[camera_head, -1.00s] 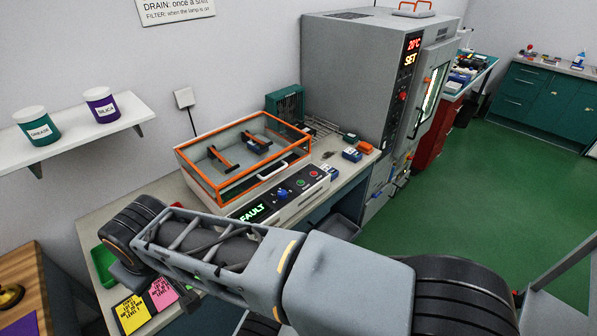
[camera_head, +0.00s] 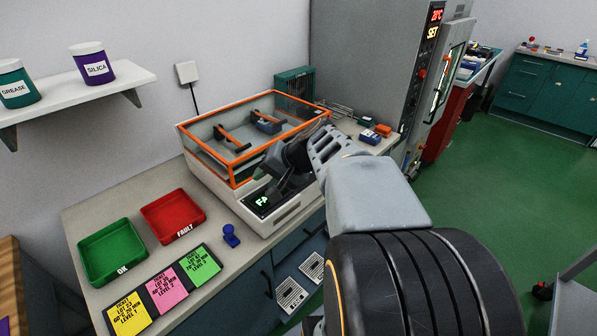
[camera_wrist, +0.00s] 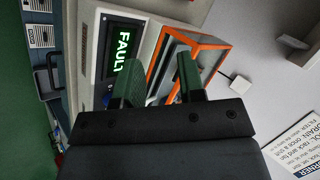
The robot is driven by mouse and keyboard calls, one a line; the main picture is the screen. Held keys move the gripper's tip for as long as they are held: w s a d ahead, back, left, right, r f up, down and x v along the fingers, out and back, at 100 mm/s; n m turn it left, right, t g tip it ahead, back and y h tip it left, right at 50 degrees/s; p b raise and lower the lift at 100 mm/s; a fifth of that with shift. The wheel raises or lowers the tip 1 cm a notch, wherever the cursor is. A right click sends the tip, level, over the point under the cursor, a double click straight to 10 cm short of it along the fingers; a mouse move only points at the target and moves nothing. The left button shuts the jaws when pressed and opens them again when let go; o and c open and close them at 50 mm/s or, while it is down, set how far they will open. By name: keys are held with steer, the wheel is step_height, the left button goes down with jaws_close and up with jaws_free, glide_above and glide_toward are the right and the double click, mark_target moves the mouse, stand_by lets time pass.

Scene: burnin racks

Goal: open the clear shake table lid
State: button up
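The clear shake table lid (camera_head: 205,147), with an orange frame, lies closed over the shake table (camera_head: 215,187) on the bench. Dark clamp parts show through it. My gripper (camera_head: 282,165) is at the front of the lid, in front of its right half. In the wrist view my gripper's two fingers (camera_wrist: 160,82) stand apart, with the orange lid edge (camera_wrist: 195,42) just beyond them. The lid's front handle is hidden behind my arm, and I cannot tell whether it lies between the fingers. The panel display (camera_wrist: 118,45) reads FAULT.
A green tray (camera_head: 112,252), a red tray (camera_head: 172,216) and a blue knob-like piece (camera_head: 231,236) sit on the bench to the left. A tall grey oven (camera_head: 365,75) stands right of the table. A shelf with jars (camera_head: 95,63) hangs at upper left.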

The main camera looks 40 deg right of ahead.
steer(key=w+d+f+m+t+h+b, duration=0.1)
steer(key=w+d+f+m+t+b, duration=0.2)
steer(key=d, duration=0.7)
steer(key=d+f+m+t+h+b, duration=0.1)
steer(key=d+f+m+t+b, duration=0.35)
steer(key=d, duration=0.65)
steer(key=shift+t, duration=0.25)
steer(key=x, duration=0.4)
steer(key=r+x, duration=0.1)
steer(key=x, duration=0.7)
steer(key=shift+w+r+b, duration=0.25)
steer(key=shift+w+b, duration=0.05)
steer(key=shift+w, duration=0.3)
jaws_close()
